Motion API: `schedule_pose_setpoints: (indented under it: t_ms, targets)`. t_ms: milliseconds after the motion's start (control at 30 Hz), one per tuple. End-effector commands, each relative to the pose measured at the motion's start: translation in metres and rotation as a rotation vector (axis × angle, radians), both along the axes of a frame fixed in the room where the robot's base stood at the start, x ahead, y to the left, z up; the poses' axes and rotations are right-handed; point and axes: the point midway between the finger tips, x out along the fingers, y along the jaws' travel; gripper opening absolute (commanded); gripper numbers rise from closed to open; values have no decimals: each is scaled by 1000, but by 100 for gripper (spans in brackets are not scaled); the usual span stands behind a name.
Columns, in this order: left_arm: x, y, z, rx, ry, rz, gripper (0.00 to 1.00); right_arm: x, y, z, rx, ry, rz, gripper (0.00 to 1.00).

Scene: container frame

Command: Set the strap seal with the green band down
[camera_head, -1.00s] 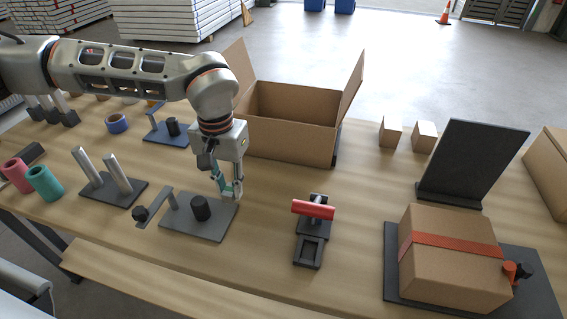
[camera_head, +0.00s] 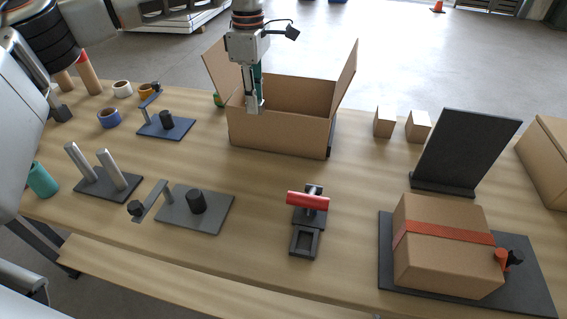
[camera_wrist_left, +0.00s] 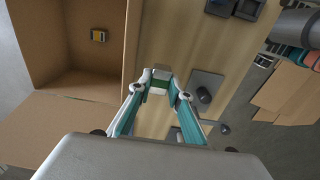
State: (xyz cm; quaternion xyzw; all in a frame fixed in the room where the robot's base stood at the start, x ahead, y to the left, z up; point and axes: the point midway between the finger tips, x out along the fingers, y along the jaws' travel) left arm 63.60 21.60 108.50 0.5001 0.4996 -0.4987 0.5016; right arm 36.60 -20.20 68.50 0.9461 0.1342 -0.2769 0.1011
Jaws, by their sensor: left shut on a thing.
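The seal is held above the table, just outside the box's edge in that view. It is too small to make out clearly in the head view. My right gripper is not in view.
A small yellow-marked piece (camera_wrist_left: 98,36) lies inside the box. A grey plate with a black post (camera_head: 196,202), a red-handled tool (camera_head: 308,200) and a strapped carton (camera_head: 445,262) stand on the table. Wood shows bare between plate and tool.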

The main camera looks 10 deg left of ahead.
Motion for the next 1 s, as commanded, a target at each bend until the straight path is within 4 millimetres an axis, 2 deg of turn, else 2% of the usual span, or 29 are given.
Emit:
schedule_pose_setpoints:
  t_ms: [533, 633, 867, 1000]
  targets:
    - [-1, 0, -126, -1, 4, 2, 0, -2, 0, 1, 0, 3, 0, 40]
    - [-2, 0, -141, -1, 4, 3, 0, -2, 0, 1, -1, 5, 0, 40]
    - [-1, 0, -156, 0, 2, 2, 0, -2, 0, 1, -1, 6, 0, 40]
    - [-1, -1, -173, -1, 4, 2, 0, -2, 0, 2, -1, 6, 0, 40]
